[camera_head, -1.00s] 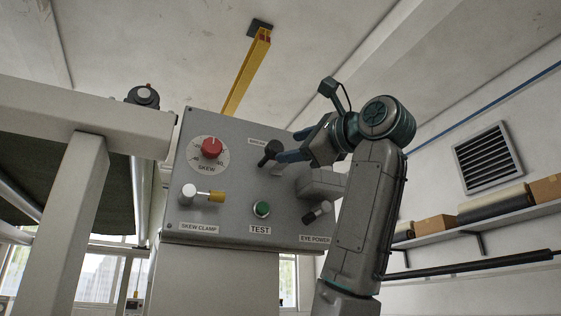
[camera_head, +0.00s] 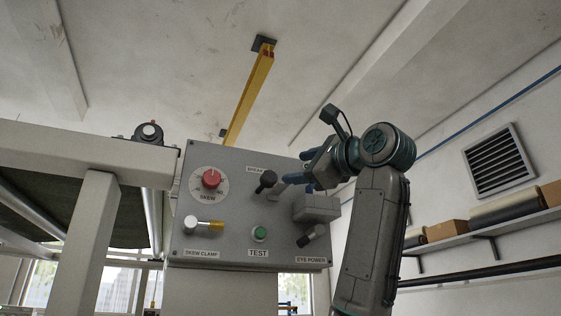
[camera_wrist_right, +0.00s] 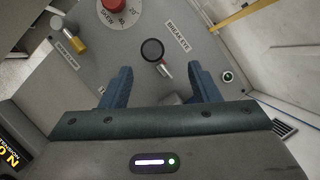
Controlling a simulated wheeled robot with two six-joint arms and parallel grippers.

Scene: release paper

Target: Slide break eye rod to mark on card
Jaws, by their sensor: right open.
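The break eye rod shows as a black round knob (camera_head: 267,179) on a short stem at the upper right of the grey control panel (camera_head: 225,240). In the right wrist view the knob (camera_wrist_right: 152,50) has a metal stem with a reddish part, below the BREAK EYE label (camera_wrist_right: 178,36). My right gripper (camera_head: 288,184) is just right of the knob in the head view. In the right wrist view its two blue fingers (camera_wrist_right: 160,72) are spread wide, with the knob and stem ahead between them, apart from both. I cannot make out the card or its mark. My left gripper is not in view.
The panel also carries a red SKEW dial (camera_head: 211,178), a SKEW CLAMP lever (camera_head: 203,225), a green TEST button (camera_head: 260,233) and an EYE POWER switch (camera_head: 312,235). A grey box (camera_head: 317,208) juts out below my right gripper. A white frame (camera_head: 95,215) stands left.

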